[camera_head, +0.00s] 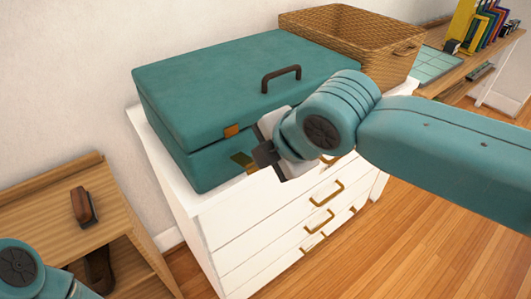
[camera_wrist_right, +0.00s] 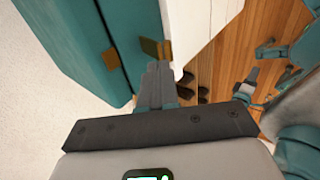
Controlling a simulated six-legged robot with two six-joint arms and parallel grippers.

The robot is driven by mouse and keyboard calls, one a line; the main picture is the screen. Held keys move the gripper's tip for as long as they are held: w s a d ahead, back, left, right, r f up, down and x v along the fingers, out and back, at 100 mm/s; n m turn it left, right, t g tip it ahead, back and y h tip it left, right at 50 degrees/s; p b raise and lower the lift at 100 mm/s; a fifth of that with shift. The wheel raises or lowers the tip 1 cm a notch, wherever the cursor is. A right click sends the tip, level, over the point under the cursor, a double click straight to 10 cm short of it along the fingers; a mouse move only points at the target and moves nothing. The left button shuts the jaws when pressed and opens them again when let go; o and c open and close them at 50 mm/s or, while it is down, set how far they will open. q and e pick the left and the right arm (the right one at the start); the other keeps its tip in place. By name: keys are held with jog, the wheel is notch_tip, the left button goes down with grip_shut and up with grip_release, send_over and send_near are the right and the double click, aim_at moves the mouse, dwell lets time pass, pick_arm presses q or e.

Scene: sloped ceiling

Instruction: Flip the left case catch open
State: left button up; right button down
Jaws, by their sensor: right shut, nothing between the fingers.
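A teal case (camera_head: 235,75) lies closed on the white dresser, with a dark handle (camera_head: 281,78) on its lid. At the left catch, an orange-brown piece (camera_head: 231,130) is on the lid edge and a brass flap (camera_head: 243,160) is lower, on the body. In the right wrist view the lid piece (camera_wrist_right: 111,59) and the flap (camera_wrist_right: 150,47) are apart, the flap angled outward. My right gripper (camera_head: 262,154) is shut and empty, its fingertips (camera_wrist_right: 160,70) close beside the flap; contact is unclear. My arm hides part of the case front. My left gripper is out of view.
A wicker basket (camera_head: 350,45) stands behind the case at the right. The white dresser (camera_head: 245,235) has brass drawer handles. A low wooden shelf (camera_head: 55,190) with a brush (camera_head: 84,206) is at the left. Books (camera_head: 480,25) stand on a far-right table.

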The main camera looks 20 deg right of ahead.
jog(key=p+v, duration=0.1)
jog(key=v, duration=0.9)
jog(key=shift+w+r, duration=0.2)
jog(key=shift+r, duration=0.1)
jog(key=shift+a, duration=0.1)
